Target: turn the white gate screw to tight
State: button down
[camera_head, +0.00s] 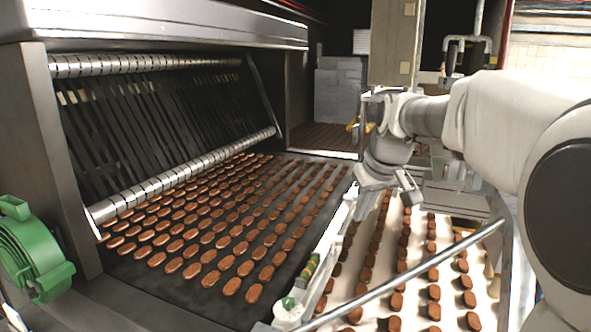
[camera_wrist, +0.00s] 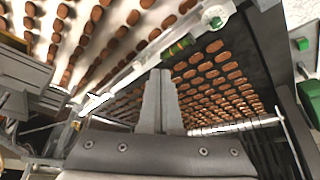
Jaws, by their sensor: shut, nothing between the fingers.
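A white rail (camera_head: 335,232) runs along the edge between the dark belt and the white belt. At its near end is a white fitting (camera_head: 289,309) with a small green part on top; it looks like the gate screw, but I cannot tell for certain. In the wrist view the white fitting (camera_wrist: 216,17) shows at the top, beyond my fingertips. My gripper (camera_head: 366,207) is shut and empty, above the far part of the rail and apart from the fitting. In the wrist view its fingers (camera_wrist: 160,76) lie side by side. The screw's tightness cannot be read.
Rows of brown biscuits cover the dark belt (camera_head: 150,285) and the white belt (camera_head: 380,300). A metal bar (camera_head: 400,275) crosses in front of the white belt. A green motor (camera_head: 32,250) stands at the left. A slatted roller frame (camera_head: 160,120) rises behind the dark belt.

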jog(key=w+f+n+p, duration=0.1)
jog(key=w+p, duration=0.1)
jog(key=w, duration=0.8)
jog(key=n+y+p, duration=0.2)
jog(key=n+p, duration=0.1)
jog(key=p, duration=0.3)
send_over(337, 242)
jog(key=s+d, duration=0.1)
jog(key=d, duration=0.3)
notch_tip(337, 242, down, 16)
notch_tip(337, 242, down, 8)
jog(key=b, duration=0.4)
jog(key=shift+r, duration=0.2)
jog(key=shift+w+a, duration=0.25)
jog(key=shift+a, duration=0.05)
jog(key=shift+s+a+b, duration=0.55)
jog(key=shift+a+b, duration=0.1)
jog(key=shift+b, duration=1.05)
jog(key=shift+s+a+r+b, duration=0.1)
jog(key=shift+a+r+b, duration=0.05)
jog(key=shift+a+b, duration=0.2)
